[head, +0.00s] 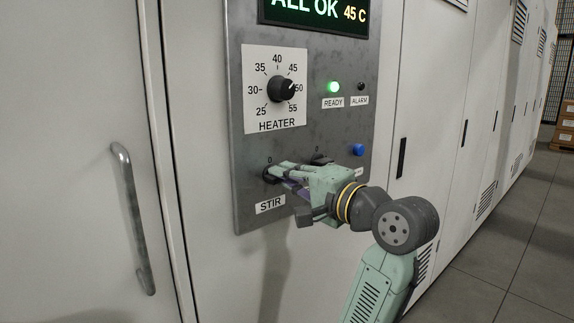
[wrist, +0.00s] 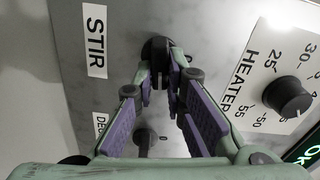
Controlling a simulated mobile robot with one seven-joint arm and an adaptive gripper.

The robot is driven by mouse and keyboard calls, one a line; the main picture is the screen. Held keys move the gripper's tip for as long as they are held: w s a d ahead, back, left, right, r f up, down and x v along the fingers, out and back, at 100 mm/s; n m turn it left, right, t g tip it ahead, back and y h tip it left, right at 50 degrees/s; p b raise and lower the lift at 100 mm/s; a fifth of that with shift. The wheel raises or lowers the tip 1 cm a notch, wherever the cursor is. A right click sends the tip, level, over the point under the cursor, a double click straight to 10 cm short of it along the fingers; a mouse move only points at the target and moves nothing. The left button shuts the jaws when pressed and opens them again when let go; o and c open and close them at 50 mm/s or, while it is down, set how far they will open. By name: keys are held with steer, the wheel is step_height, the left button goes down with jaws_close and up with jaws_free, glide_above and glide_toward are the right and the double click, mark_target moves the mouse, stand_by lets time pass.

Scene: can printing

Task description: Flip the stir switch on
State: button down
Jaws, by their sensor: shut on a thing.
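The stir switch (head: 268,176) is a dark knob low on the grey panel, above the STIR label (head: 270,204) and with a 0 mark over it. In the wrist view the gripper's fingertips (wrist: 160,85) lie on either side of the switch's grip. The fingers partly hide the switch in the head view.
A second dark knob (head: 320,159) sits close to the right of the stir switch, behind my gripper. A blue button (head: 357,150), heater dial (head: 281,89), lit green READY light (head: 334,87) and dark ALARM light (head: 361,87) are nearby. A door handle (head: 131,215) stands out at left.

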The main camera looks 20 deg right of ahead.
steer(key=shift+m+p, duration=0.6)
steer(key=shift+m, duration=0.2)
steer(key=shift+f, duration=0.15)
steer(key=c, duration=1.6)
jaws_free()
steer(key=shift+c, duration=0.2)
steer(key=v, duration=1.2)
